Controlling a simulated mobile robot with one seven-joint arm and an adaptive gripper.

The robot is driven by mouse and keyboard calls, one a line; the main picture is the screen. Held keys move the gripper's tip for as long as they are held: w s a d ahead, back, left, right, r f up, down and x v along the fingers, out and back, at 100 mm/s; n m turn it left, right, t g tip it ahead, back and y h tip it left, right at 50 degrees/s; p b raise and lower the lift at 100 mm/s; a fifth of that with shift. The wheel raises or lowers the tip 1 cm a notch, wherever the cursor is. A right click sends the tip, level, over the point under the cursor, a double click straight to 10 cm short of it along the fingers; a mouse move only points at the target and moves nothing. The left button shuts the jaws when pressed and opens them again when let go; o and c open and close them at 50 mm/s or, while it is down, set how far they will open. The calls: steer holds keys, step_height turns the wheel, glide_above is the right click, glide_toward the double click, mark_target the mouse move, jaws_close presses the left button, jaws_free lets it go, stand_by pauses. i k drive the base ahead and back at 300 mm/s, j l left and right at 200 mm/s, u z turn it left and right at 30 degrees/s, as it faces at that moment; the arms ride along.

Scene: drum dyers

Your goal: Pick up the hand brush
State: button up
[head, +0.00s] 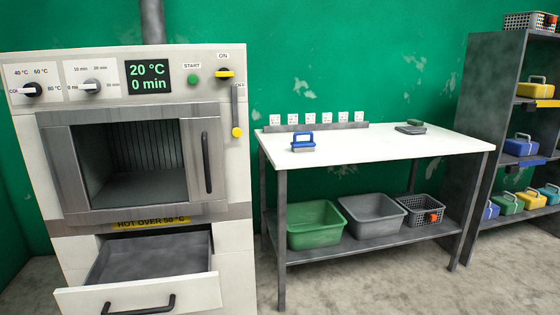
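A blue block with an arched blue handle and a grey underside (303,142) stands on the left part of the white table top (370,147). It looks like the hand brush, though it is too small to make out bristles. It rests upright with its handle up, and nothing touches it. My gripper is not in view.
Below are a green tub (315,238), a grey tub (372,228) and a basket (420,210). The dryer's drawer (140,298) is pulled out. A shelf (490,110) stands right.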

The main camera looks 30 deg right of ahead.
mark_target(300, 146)
steer(key=i+l, duration=0.25)
steer(key=l, duration=0.25)
steer(key=i+l+u, duration=0.15)
steer(key=l, duration=0.3)
steer(key=i+l, duration=0.3)
steer(key=l, duration=0.25)
steer(key=i+l+u, duration=0.1)
steer(key=i+l, duration=0.15)
steer(key=l, duration=0.25)
steer(key=i+l+u, duration=0.1)
steer(key=l, duration=0.4)
steer(key=i+l, duration=0.25)
steer(key=l, duration=0.3)
steer(key=i+l+u, duration=0.1)
steer(key=l, duration=0.45)
steer(key=i+l+u, duration=0.1)
steer(key=i+l, duration=0.15)
steer(key=l, duration=0.3)
